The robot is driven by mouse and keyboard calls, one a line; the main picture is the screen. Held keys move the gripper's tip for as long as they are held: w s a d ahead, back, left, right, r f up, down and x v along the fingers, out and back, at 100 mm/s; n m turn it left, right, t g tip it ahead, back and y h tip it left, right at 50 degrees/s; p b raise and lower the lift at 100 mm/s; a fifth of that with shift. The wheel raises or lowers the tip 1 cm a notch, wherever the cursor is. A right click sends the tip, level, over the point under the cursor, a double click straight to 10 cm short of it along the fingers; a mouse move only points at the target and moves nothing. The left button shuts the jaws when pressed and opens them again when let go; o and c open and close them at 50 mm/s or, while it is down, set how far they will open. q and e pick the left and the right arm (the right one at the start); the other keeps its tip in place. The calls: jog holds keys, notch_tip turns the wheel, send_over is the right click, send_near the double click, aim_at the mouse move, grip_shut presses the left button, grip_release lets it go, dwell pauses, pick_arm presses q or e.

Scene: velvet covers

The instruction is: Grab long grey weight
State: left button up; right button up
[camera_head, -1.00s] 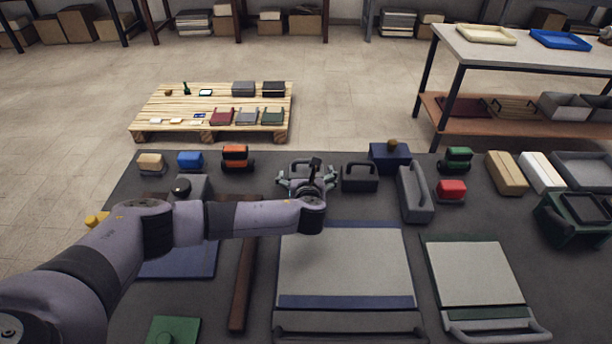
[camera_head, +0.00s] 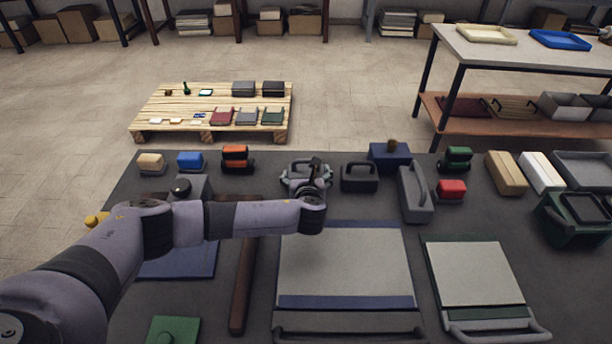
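My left gripper (camera_head: 307,181) is at the back middle of the dark mat, over a grey handled weight (camera_head: 299,166). Its fingers look drawn in against the two sides of this weight, and the gripper and wrist hide much of it. A longer grey weight with a handle (camera_head: 415,192) lies to the right, pointing front to back, with no gripper on it. A dark grey handled block (camera_head: 359,178) stands between the two. My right gripper is not in view.
A navy box (camera_head: 389,157), a red block (camera_head: 451,191) and a green block (camera_head: 457,158) stand to the right. Large flat covers (camera_head: 345,262) lie in front. Blue (camera_head: 190,161) and orange (camera_head: 235,157) blocks stand to the left. A pallet (camera_head: 210,130) is behind.

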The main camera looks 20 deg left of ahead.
pick_arm(q)
jog(key=shift+c, duration=0.6)
jog(key=shift+w+r, duration=0.1)
jog(key=shift+r, duration=0.15)
jog(key=shift+c, duration=0.5)
